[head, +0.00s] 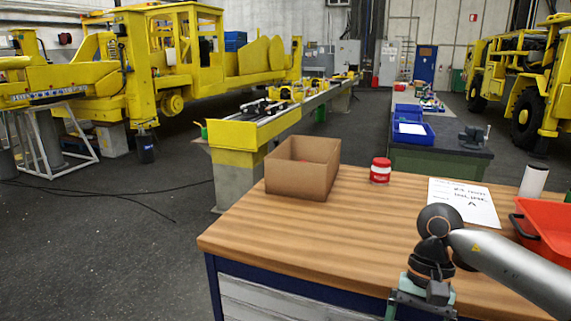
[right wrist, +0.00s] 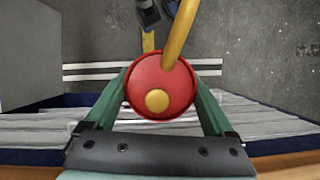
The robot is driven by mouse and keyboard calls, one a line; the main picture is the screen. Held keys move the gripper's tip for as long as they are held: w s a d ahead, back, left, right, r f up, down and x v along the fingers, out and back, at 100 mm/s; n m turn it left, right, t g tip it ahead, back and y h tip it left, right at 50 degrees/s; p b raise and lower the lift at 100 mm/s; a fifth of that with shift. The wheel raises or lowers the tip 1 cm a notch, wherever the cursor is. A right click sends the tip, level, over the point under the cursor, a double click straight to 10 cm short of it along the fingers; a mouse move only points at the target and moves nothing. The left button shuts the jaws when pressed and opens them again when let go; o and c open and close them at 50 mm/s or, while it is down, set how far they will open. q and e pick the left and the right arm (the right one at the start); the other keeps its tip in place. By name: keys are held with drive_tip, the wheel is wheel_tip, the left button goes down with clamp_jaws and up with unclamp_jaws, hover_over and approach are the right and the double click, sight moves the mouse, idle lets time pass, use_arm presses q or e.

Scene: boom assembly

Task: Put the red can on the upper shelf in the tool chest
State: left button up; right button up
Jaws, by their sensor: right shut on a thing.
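In the right wrist view, a red can (right wrist: 150,82) with a round yellow cap and a long yellow spout sits between the two green fingers of my right gripper (right wrist: 161,88). The gripper is shut on the can, which I see from its top. In the head view my right gripper (head: 420,303) is at the bottom edge, by the front of the wooden workbench (head: 350,235); its fingertips and the can are out of the picture. My left gripper is not in view. I cannot make out the tool chest's upper shelf in either view.
On the workbench are a cardboard box (head: 302,170), a red-and-white tin (head: 380,171), a paper sheet (head: 463,202) and an orange bin (head: 548,238). Grey drawer fronts (head: 280,301) lie below its front edge. Open floor (head: 110,255) is at the left.

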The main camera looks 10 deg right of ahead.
drive_tip(key=a+n+h, duration=0.1)
drive_tip(key=n, duration=0.1)
drive_tip(key=a+f+n, duration=0.1)
drive_tip(key=a+n, duration=0.1)
drive_tip(key=a+n+h+p, duration=0.1)
drive_tip(key=a+n, duration=0.1)
drive_tip(key=n, duration=0.1)
drive_tip(key=shift+a+f+g+h, duration=0.1)
drive_tip(key=shift+f+g+h, duration=0.1)
drive_tip(key=shift+g+h, duration=0.15)
